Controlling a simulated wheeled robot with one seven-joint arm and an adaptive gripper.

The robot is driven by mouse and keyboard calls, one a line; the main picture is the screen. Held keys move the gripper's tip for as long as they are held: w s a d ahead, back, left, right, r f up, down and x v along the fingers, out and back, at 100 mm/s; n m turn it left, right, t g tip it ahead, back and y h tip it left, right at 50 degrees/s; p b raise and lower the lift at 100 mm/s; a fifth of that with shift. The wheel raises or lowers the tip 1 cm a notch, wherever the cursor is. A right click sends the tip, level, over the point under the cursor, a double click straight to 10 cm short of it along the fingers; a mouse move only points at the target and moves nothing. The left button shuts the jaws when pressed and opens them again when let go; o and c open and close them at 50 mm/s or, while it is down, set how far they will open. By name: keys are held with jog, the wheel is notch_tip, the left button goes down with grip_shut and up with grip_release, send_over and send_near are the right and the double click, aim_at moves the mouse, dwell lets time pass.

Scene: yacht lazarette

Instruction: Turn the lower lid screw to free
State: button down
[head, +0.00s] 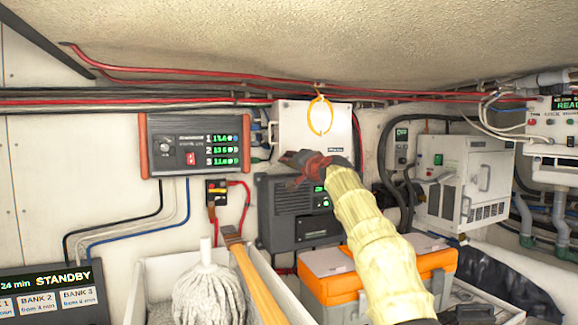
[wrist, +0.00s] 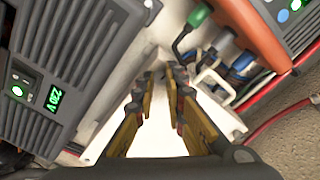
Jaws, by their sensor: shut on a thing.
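The white box with its lid (head: 290,115) is mounted on the wall, and a yellow ring hangs in front of it. My gripper (head: 297,160) is at the lower left part of this box. In the wrist view my gripper's two yellow fingers (wrist: 163,75) close in on a small spot against the white box (wrist: 157,138). The gripper is shut on the lower lid screw, which is mostly hidden between the fingertips. How far the screw is turned cannot be seen.
A charger panel with red sides (head: 194,144) is left of the box. A grey unit (head: 283,225) is just below it. Plugs and cables (wrist: 228,62) crowd close to the fingers. An orange case (head: 435,268) and a mop (head: 207,292) stand below.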

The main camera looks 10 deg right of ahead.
jog(key=shift+f+n, duration=0.1)
jog(key=shift+n, duration=0.4)
jog(key=c, duration=1.8)
grip_release()
jog(key=v, duration=1.2)
